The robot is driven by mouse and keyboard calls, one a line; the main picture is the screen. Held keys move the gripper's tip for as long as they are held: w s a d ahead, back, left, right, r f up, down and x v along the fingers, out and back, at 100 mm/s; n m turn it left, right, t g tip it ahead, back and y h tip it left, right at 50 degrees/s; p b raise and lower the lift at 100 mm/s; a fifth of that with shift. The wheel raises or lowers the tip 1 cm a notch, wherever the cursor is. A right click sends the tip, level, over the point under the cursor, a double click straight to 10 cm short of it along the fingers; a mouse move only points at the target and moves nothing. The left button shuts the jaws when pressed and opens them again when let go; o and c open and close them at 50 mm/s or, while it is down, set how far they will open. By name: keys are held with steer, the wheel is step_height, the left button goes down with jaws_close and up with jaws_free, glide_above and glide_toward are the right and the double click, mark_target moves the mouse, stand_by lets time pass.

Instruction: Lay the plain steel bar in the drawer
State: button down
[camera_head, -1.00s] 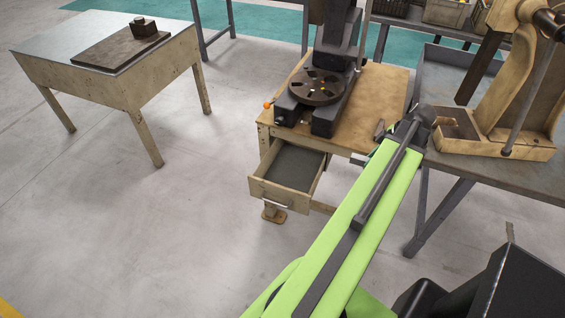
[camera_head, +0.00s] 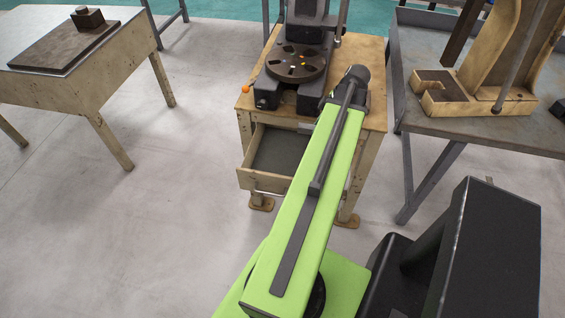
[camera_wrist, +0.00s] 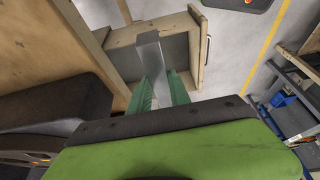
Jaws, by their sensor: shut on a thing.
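My gripper (camera_wrist: 161,88) is shut on the plain steel bar (camera_wrist: 151,52), a flat grey strip that juts out past the green fingers in the wrist view. The drawer (camera_wrist: 198,48) is wooden, stands open, and lies beyond and below the bar in that view. In the head view the drawer (camera_head: 262,181) is pulled out from the front of the wooden stand, and its dark floor looks empty where it shows. My arm hides its right part and most of the gripper. The gap between bar and drawer floor is hard to judge.
The arbor press with its round slotted plate (camera_head: 296,63) stands on the wooden stand (camera_head: 372,100) above the drawer. A metal bench (camera_head: 470,127) with a tan press frame stands at the right. A table (camera_head: 75,88) with a dark block is at the left. The floor between is clear.

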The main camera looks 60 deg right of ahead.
steer(key=b, duration=1.2)
glide_above(276, 169)
steer(key=s, duration=0.2)
step_height(276, 169, down, 15)
steer(key=f+b, duration=1)
steer(key=shift+w+d+f, duration=0.2)
steer(key=shift+d+f, duration=0.05)
steer(key=shift+d, duration=0.05)
steer(key=shift+r, duration=0.2)
steer(key=shift+f, duration=0.15)
steer(key=c, duration=1.2)
jaws_free()
